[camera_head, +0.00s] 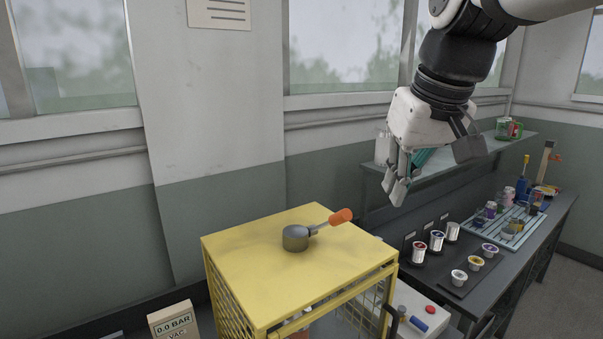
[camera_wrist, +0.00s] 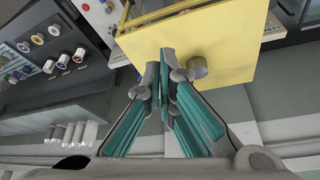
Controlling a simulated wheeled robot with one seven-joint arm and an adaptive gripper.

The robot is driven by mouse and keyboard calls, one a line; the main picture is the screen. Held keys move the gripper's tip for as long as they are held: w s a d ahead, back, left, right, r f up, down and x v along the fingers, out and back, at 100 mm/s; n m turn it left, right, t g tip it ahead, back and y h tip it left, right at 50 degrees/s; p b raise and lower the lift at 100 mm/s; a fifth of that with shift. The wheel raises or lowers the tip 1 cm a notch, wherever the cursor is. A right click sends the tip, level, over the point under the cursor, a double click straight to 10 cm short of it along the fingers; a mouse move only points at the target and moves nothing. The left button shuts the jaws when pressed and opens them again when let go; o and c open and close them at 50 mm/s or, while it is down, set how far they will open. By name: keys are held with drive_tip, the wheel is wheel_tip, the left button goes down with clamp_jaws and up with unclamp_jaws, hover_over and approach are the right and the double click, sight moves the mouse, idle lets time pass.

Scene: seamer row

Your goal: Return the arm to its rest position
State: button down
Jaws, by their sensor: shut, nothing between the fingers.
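My gripper (camera_head: 398,190) hangs from the arm at the upper right of the head view, in the air above and behind the right part of the yellow cage. In the wrist view my gripper (camera_wrist: 163,72) shows its teal-lined fingers brought together, with nothing between them. The fingertips overlap the yellow cage top in that view, but they are apart from it. My wrist and arm reach up and out of the head view at the top right.
A yellow mesh cage (camera_head: 240,250) carries a grey pot with an orange handle (camera_head: 296,238). A dark bench (camera_head: 432,275) to the right holds several cups and a rack of small items. A shelf (camera_head: 455,160) runs behind my gripper.

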drive_tip(key=s+d+f+m, duration=0.1)
drive_tip(key=s+d+f, duration=0.1)
drive_tip(key=s+f, duration=0.3)
drive_tip(key=s+d+f+m+t+h, duration=0.1)
drive_tip(key=s+f, duration=0.4)
drive_tip(key=s, duration=0.5)
drive_tip(key=shift+s+d+f+m, duration=0.3)
drive_tip(key=shift+d, duration=0.35)
idle(0.7)
